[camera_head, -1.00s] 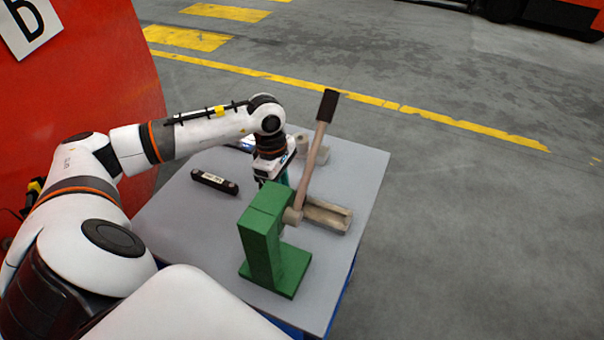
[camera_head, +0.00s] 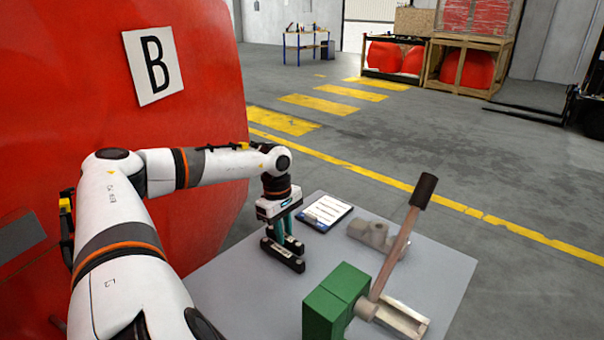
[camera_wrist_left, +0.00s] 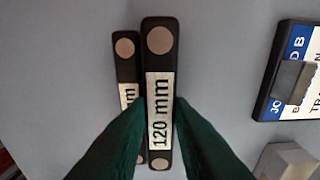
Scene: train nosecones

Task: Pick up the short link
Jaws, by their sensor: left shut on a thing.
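A black link labelled "120 mm" (camera_wrist_left: 160,75) sits between the fingertips of my left gripper (camera_wrist_left: 158,108) in the left wrist view. The gripper is shut on it near its middle. In the head view my left gripper (camera_head: 285,240) points down over the table, with this link (camera_head: 297,246) at its fingers. A second black link (camera_wrist_left: 124,70) lies close on its left in the wrist view and looks smaller there. In the head view this second link (camera_head: 290,263) is in front. I cannot tell whether the held link is clear of the table.
On the grey table (camera_head: 255,300) are a tablet (camera_head: 325,212), a grey metal part (camera_head: 372,233) and a green lever press (camera_head: 333,303) with its handle raised. A beige channel piece (camera_head: 404,322) lies beside the press. A red nosecone (camera_head: 200,60) stands at the left.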

